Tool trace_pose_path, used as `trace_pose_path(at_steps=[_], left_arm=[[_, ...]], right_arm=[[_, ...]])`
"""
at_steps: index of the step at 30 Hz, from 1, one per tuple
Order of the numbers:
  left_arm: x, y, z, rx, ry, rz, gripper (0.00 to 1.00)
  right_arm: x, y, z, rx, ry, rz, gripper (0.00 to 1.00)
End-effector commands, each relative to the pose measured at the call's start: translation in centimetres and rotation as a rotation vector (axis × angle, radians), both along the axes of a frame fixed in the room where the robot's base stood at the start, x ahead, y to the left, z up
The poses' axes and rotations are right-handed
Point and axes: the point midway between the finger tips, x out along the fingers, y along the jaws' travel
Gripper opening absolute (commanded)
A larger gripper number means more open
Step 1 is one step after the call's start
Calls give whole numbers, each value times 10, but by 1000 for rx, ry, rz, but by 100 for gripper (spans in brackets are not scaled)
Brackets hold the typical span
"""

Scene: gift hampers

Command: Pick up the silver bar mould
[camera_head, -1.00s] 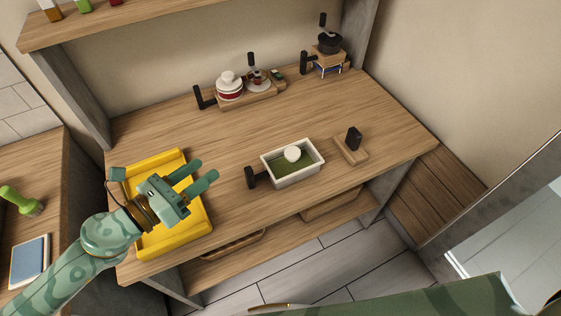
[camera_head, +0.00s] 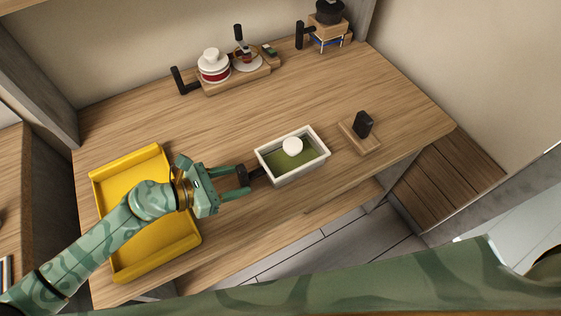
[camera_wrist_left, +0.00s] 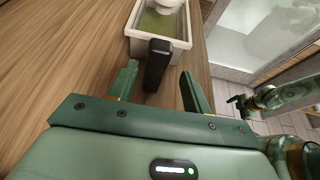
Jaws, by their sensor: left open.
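The mould (camera_head: 262,165) is a pale rectangular open tray with green inside and a white knob or lid in its middle. A black handle (camera_head: 255,174) sticks out from its left end. In the left wrist view the handle (camera_wrist_left: 157,62) stands between my fingers, with the pale tray (camera_wrist_left: 135,24) just beyond. My left gripper (camera_head: 244,179) is open, with one finger on each side of the handle; a gap shows on both sides in the wrist view.
A yellow tray (camera_head: 116,162) lies under my left forearm. A small wooden block with a black grip (camera_head: 363,124) stands right of the mould. A wooden stand (camera_head: 240,82) with a white-and-red jar is at the back. The tabletop between is clear.

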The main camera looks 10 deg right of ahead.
Motion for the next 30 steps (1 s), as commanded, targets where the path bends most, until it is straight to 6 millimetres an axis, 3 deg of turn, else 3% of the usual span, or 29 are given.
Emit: trace_pose_path(at_steps=[12,20,26,30], left_arm=[[23,-43,-21,-2,1,1,49],[25,-47,-21,0,1,1,49],[25,-47,-21,0,1,1,0],[25,-47,-20,-2,-1,2,0]], right_arm=[[-1,-2,-14,-2,3,1,100],[-3,-5,-13,-6,7,2,100],[-4,-4,-13,-6,8,2,100],[-4,-4,-13,-6,8,3,100]])
